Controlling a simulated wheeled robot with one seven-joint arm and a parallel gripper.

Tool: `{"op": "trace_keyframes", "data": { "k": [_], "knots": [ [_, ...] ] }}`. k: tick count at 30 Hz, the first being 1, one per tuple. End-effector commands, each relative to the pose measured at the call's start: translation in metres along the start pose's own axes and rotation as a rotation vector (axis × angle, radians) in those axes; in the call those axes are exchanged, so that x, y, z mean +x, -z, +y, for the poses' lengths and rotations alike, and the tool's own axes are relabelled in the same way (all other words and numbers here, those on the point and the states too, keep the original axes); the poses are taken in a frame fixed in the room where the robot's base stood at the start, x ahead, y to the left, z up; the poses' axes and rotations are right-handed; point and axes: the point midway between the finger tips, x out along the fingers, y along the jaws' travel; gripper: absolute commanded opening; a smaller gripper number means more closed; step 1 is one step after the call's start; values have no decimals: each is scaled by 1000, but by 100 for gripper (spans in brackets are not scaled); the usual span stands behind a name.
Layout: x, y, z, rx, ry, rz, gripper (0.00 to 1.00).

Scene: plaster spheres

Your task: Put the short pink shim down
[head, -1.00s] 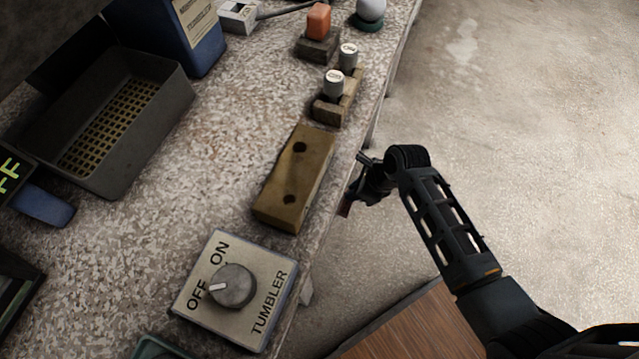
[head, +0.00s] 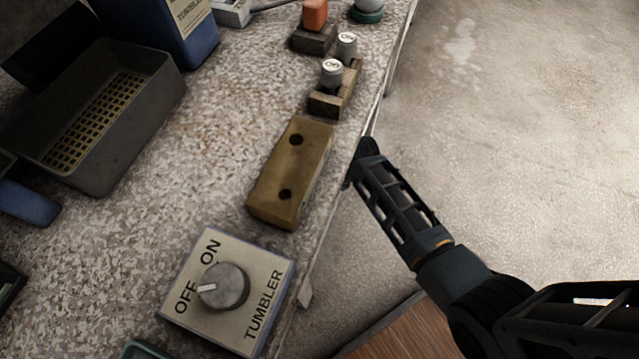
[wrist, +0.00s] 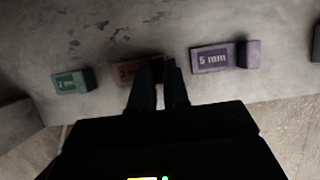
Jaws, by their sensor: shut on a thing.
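The short pink shim (wrist: 128,72) shows in the wrist view as a dull reddish block with a dark, partly hidden label. My gripper (wrist: 161,65) is shut on its right-hand part, and the fingers cover that part. The shim is at or just above a grey worn surface; whether it touches cannot be told. In the head view the bench edge hides my gripper and the shim.
A green shim (wrist: 72,81) lies left of the pink one, and a purple shim (wrist: 224,56) marked 5 mm lies close on the right. In the head view, a brown block (head: 291,172) and a tumbler switch (head: 224,288) sit near the bench edge.

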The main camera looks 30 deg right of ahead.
Motion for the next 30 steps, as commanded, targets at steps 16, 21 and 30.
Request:
{"op": "trace_keyframes", "data": {
  "k": [16,21,30],
  "knots": [
    [2,1,0,0,0,0,41],
    [2,1,0,0,0,0,41],
    [-26,-2,0,0,2,-1,41]
  ]
}}
